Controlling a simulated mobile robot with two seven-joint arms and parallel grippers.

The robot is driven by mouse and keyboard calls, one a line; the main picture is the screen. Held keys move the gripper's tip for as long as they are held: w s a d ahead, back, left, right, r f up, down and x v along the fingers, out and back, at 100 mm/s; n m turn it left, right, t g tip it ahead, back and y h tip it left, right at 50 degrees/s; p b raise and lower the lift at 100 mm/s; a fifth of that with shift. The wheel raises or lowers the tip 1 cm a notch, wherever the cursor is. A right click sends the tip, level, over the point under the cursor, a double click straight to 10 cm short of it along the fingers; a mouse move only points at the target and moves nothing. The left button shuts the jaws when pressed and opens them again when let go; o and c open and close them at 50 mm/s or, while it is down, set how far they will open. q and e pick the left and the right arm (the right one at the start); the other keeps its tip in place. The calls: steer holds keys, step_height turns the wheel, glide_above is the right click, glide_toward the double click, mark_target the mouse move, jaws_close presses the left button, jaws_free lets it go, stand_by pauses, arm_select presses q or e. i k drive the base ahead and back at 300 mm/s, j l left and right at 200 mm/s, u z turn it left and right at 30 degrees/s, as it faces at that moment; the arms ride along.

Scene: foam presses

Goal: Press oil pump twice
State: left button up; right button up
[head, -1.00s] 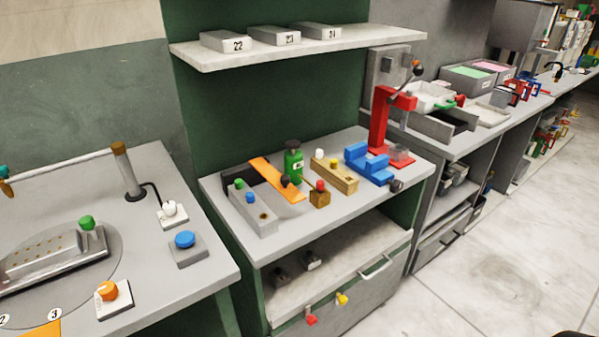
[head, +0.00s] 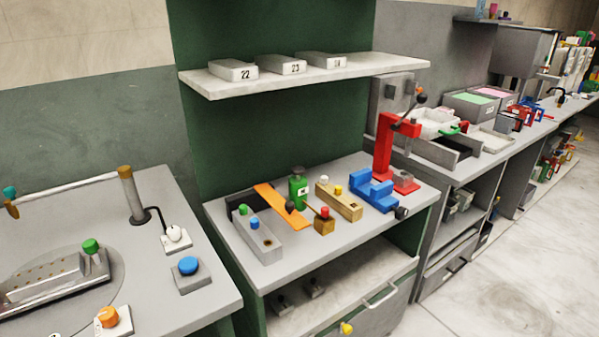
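A green bottle with a dark top (head: 298,188), which looks like the oil pump, stands upright on the grey workbench (head: 340,240) in the middle of the head view. It carries a small pale label. Its top appears raised, but it is too small to tell its exact shape. An orange strip (head: 279,208) lies just left of it and a wooden block (head: 338,201) just right of it. Neither of my grippers is in view, and nothing touches the bottle.
A grey block with buttons (head: 256,236), a small wooden block with a red knob (head: 324,222), a blue vise (head: 372,191) and a red press (head: 388,150) share the bench. A white shelf (head: 310,76) hangs above. A drawer handle (head: 381,296) juts out in front.

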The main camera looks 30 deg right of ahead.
mark_target(298, 170)
steer(key=i+l, duration=0.1)
steer(key=l, duration=0.35)
steer(key=i+l+u, duration=0.1)
steer(key=l, duration=0.75)
steer(key=i+u, duration=0.05)
